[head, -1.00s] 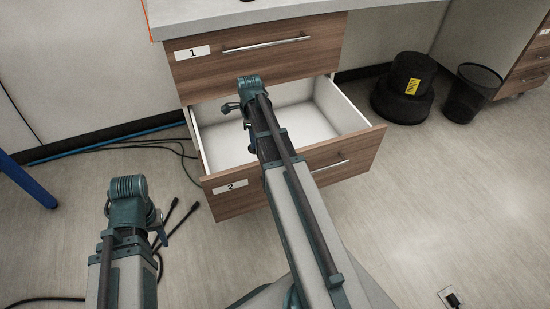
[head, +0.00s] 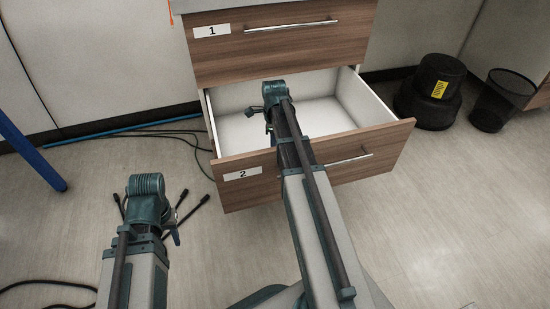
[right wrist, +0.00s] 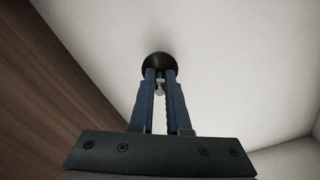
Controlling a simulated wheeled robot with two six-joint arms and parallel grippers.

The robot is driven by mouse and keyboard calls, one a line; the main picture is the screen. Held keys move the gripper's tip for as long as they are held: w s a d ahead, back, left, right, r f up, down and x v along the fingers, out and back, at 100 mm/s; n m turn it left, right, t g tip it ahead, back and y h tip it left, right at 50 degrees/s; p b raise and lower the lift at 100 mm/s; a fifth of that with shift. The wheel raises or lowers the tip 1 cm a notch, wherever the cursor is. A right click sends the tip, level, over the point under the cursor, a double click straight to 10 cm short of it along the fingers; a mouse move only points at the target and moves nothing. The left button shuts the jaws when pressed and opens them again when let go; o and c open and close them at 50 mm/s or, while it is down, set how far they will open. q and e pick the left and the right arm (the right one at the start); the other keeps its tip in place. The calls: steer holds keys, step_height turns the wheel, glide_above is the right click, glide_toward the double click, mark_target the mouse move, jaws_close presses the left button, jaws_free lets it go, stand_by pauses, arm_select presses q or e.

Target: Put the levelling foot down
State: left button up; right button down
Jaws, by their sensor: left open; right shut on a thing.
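The levelling foot (right wrist: 160,64) shows in the right wrist view as a black round pad with a pale metal stem. My right gripper (right wrist: 160,84) is shut on its stem, with the pad beyond the fingertips. Behind the pad is the white floor of the open drawer 2 (head: 235,132); I cannot tell whether the pad touches it. In the head view my right arm reaches over the drawer front into the drawer, and the foot cannot be made out there. My left gripper (head: 174,232) is open and empty at the lower left, over the floor, apart from the drawer.
Closed drawer 1 (head: 290,45) is directly above the open one. A black stepped stool (head: 432,92) and a mesh bin (head: 492,102) stand at the right. Cables (head: 165,133) lie on the floor at the left. The drawer's inside looks otherwise empty.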

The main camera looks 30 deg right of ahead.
steer(key=shift+f, duration=0.1)
step_height(320, 180, down, 4)
steer(key=b, duration=0.3)
steer(key=shift+b, duration=0.4)
steer(key=c, duration=0.9)
jaws_free()
step_height(320, 180, up, 12)
steer(key=p, duration=1.2)
steer(key=shift+r, duration=0.2)
